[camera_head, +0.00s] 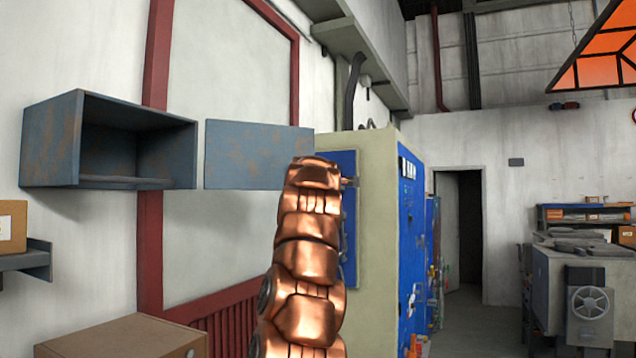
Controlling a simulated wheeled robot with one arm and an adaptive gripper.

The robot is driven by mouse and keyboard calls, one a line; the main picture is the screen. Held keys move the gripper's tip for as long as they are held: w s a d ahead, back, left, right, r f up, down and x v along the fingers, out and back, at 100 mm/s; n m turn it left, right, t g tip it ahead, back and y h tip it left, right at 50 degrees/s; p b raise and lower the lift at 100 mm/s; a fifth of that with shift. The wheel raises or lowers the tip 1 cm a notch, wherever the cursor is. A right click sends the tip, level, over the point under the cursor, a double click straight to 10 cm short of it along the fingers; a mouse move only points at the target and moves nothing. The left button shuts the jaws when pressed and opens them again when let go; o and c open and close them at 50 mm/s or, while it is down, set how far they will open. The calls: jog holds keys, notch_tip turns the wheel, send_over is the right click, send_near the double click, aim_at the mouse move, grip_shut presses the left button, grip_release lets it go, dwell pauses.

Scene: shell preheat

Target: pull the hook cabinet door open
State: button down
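A worn blue-grey wall cabinet (52,140) hangs at the left with its front open and its inside dark. I see no hooks in it. A flat blue-grey panel (255,155), which looks like its door, stands swung out to the right of the opening. The panel's right end meets my copper-coloured arm in the picture; I cannot tell whether they touch. My arm rises from the bottom centre. My gripper does not show; the arm's upper end hides what is behind it. A blue panel with a small grey fitting shows just right of the arm.
A tall beige and blue cabinet (385,235) stands close right of my arm. A brown box (120,338) is at the lower left, and a shelf (28,260) with a carton is at the left edge. A doorway and a workbench (560,280) are farther right, with open floor between.

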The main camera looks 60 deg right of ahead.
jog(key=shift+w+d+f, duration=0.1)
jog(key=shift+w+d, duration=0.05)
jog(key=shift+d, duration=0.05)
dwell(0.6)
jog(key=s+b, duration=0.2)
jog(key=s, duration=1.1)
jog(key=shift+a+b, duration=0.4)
